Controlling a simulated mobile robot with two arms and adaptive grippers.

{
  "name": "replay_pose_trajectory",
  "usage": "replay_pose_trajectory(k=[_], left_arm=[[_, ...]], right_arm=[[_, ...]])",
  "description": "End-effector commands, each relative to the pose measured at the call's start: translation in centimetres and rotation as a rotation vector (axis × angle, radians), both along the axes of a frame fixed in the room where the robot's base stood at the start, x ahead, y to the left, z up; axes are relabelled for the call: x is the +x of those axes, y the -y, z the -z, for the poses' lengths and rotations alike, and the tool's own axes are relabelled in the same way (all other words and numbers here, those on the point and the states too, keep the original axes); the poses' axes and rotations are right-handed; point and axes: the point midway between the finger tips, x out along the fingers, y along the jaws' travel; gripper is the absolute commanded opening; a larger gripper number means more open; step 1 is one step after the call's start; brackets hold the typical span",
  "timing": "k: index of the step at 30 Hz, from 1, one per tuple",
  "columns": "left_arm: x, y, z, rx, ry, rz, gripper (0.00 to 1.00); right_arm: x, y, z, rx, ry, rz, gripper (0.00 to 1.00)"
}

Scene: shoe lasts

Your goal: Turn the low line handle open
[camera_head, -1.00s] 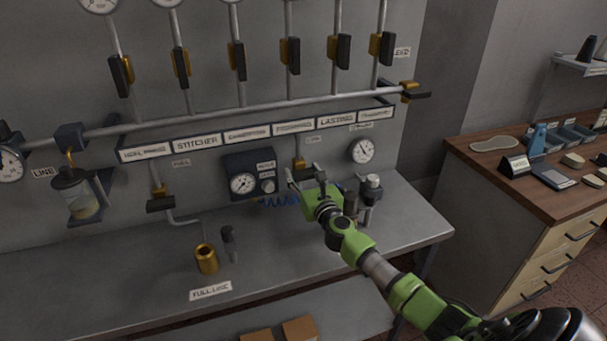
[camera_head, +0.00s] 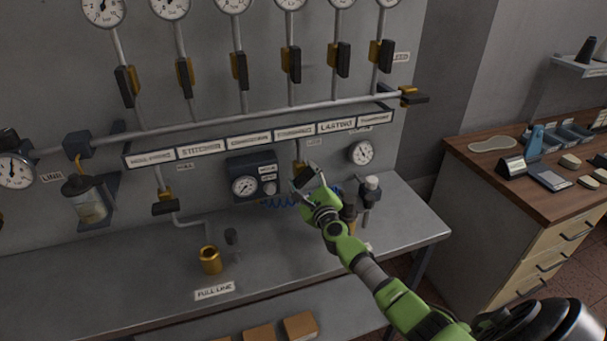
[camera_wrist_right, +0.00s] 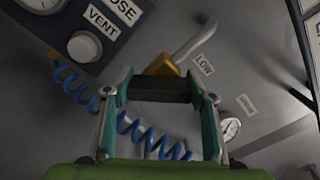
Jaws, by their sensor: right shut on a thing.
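The low line handle (camera_head: 304,177) is a dark bar on a brass valve at the wall, below the labelled rail. In the right wrist view the handle (camera_wrist_right: 166,89) lies across between the two fingers, in front of the brass valve body (camera_wrist_right: 161,66) and its pale pipe. The LOW label (camera_wrist_right: 204,64) is beside the pipe. My right gripper (camera_head: 306,180) is shut on the handle; in the right wrist view its fingertips (camera_wrist_right: 162,91) press the handle's two sides. My left gripper is in neither current view.
A regulator box (camera_head: 252,176) with gauge and VENT knob is left of my right gripper. A blue coiled hose (camera_wrist_right: 138,130) runs behind the fingers. A brass cup (camera_head: 210,260) stands on the grey bench (camera_head: 120,285). The bench's front middle is mostly clear.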

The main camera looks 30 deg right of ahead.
Motion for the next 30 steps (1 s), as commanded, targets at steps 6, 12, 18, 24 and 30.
replay_pose_trajectory(k=[6,12,18,24,30], left_arm=[[0.0,0.0,-0.7,0.000,0.000,0.000,0.29],[0.0,0.0,-1.1,0.000,0.000,0.000,0.29],[0.0,0.0,-1.4,0.000,0.000,0.000,0.29],[0.0,0.0,-1.6,0.000,0.000,0.000,0.29],[0.0,0.0,-1.7,0.000,0.000,0.000,0.29]], right_arm=[[0.0,-0.1,0.0,-0.199,-0.048,0.001,0.30],[0.1,-0.2,0.1,-0.382,-0.092,0.000,0.30],[0.1,-0.2,0.2,-0.554,-0.133,0.000,0.30],[0.1,-0.2,0.3,-0.691,-0.166,0.000,0.30],[0.1,-0.2,0.3,-0.782,-0.187,-0.001,0.30]])
